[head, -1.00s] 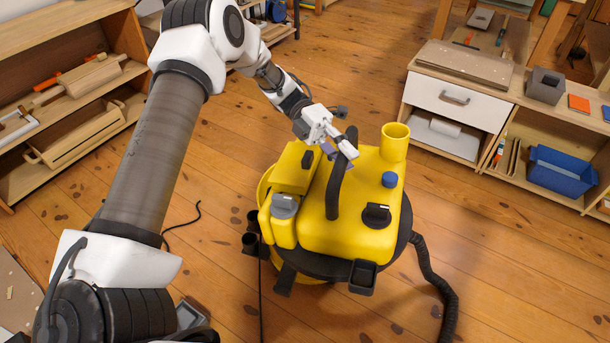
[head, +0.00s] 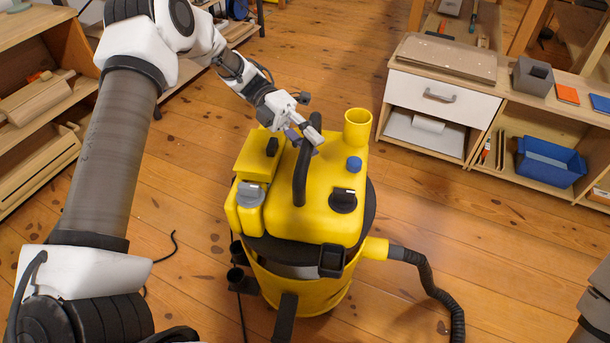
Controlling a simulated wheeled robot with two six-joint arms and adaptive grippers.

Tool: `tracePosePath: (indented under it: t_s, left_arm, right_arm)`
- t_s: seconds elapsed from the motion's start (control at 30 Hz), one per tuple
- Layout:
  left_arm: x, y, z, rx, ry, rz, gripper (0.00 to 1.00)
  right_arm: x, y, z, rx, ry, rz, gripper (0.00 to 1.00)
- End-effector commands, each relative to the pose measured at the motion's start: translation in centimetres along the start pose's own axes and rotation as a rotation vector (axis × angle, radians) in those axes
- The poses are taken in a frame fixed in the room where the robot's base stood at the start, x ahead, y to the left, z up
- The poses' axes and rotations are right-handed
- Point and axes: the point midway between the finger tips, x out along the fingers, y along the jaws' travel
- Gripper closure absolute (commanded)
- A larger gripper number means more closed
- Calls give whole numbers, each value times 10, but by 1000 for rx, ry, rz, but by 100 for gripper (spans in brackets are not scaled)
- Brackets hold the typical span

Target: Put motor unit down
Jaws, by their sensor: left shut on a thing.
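The motor unit (head: 325,220) is a yellow box-shaped top with a black curved handle (head: 301,172), a blue knob, a black dial and a round yellow spout. My left gripper (head: 311,136) is shut on the handle near its upper end. The unit is roughly level over the yellow drum (head: 315,294). A dark grey band shows between the unit's black rim and the drum's front edge; the unit looks slightly raised there, and its contact with the drum is hidden. My right gripper is out of view.
A black hose (head: 436,292) runs from the drum's right side to the floor. A wooden cabinet (head: 440,103) with a white drawer and a blue bin (head: 550,163) stands at the right. Shelves (head: 40,130) stand at the left. Wooden floor around the drum is mostly clear.

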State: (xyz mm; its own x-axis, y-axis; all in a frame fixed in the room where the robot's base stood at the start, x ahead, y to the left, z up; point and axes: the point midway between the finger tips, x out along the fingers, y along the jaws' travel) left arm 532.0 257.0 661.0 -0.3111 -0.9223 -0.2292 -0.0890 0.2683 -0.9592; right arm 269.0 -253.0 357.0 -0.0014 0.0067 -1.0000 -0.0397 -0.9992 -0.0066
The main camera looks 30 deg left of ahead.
Motion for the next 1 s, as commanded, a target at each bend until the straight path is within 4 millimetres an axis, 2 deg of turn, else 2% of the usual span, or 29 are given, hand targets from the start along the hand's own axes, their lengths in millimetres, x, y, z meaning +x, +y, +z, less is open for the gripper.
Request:
tracePosePath:
  t_s: [0.2, 0.37, 0.6, 1.0]
  left_arm:
    - [8, 35, 7, 2, 0, -5, 100]
    - [11, 46, 9, 3, 0, -5, 100]
    - [18, 75, 14, 3, 0, -4, 100]
    - [19, 79, 14, 3, 0, -5, 100]
  right_arm:
    - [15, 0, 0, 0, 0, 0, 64]
    - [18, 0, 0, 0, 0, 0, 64]
    - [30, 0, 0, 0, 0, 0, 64]
    - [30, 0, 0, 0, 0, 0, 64]
